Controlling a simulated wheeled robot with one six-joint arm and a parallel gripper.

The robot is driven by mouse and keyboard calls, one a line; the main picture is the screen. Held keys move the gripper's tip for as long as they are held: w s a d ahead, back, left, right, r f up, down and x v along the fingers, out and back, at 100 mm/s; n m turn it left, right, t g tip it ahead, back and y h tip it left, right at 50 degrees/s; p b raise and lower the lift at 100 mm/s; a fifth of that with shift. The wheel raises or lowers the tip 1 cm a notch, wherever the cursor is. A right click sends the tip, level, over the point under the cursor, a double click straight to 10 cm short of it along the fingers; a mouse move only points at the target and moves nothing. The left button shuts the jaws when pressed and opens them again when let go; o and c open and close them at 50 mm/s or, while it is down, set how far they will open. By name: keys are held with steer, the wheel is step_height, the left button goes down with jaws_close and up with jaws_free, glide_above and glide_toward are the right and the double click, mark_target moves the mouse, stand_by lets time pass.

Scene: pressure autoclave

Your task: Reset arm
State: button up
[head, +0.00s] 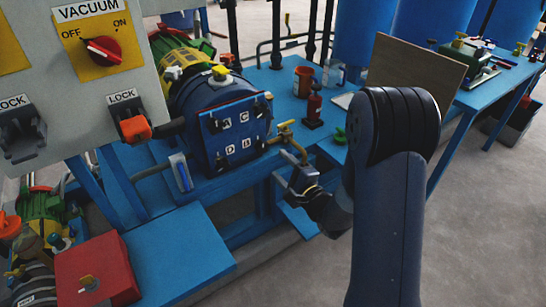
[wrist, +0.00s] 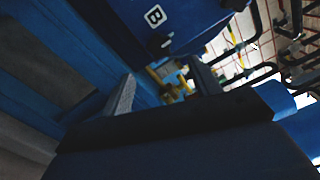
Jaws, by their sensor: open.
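My arm rises at the right of the head view and bends down toward the blue pressure vessel (head: 228,135). My gripper (wrist: 163,88) is open in the wrist view, with its two fingers apart and nothing seen held between them. Beyond the fingers is a yellow brass valve fitting (wrist: 176,80); I cannot tell whether they touch it. In the head view, brass valve piping (head: 290,140) stands just right of the vessel's lettered door, close to my wrist. My fingertips are hard to make out there.
A grey control panel (head: 140,65) with a red vacuum knob (head: 103,50) and lock levers stands at the left. The blue bench (head: 275,80) carries a red bottle (head: 313,108) and a brown board (head: 415,72). Blue frame legs are below.

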mark_target(264, 149)
steer(key=shift+v, duration=1.15)
steer(key=x, duration=1.1)
steer(key=shift+b, duration=0.4)
steer(key=shift+s, duration=0.1)
